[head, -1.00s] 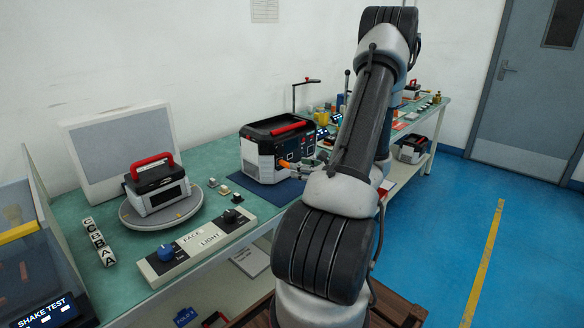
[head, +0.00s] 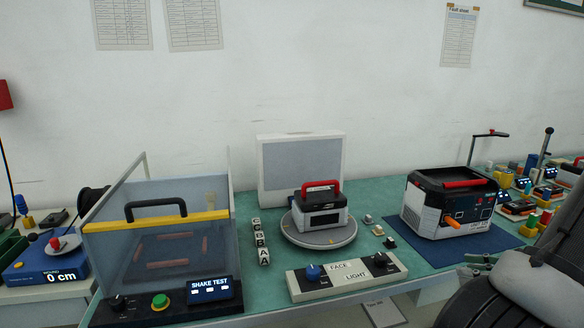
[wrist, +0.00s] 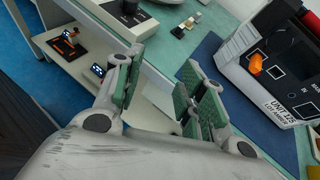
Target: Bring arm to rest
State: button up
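In the wrist view my gripper (wrist: 160,95) is open, with its green-padded fingers spread apart and nothing between them. It hangs near the front edge of the green-topped bench, to the left of the unit with the orange knob (wrist: 256,63). In the head view part of my arm (head: 540,270) fills the lower right corner, and the gripper's fingertips are not clear there.
The unit (head: 450,205) stands on a blue mat (head: 508,240). To its left are a turntable (head: 296,234) bearing a small red-handled device (head: 321,208), a face/light control panel (head: 345,277) and a shake test box (head: 160,250). A shelf (wrist: 75,72) lies below the bench.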

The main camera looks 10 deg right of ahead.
jog(key=s+a+r+n+g+h, duration=0.2)
jog(key=s+a+r+n+g, duration=0.8)
jog(key=n, duration=0.8)
jog(key=w+a+r+n+t+h, duration=0.3)
jog(key=a+r+n, duration=0.3)
jog(key=r+n, duration=0.5)
jog(key=shift+w+a+r+h, duration=0.4)
jog(key=shift+w+r+h, duration=0.25)
jog(key=shift+r, duration=0.1)
jog(key=shift+c, duration=0.5)
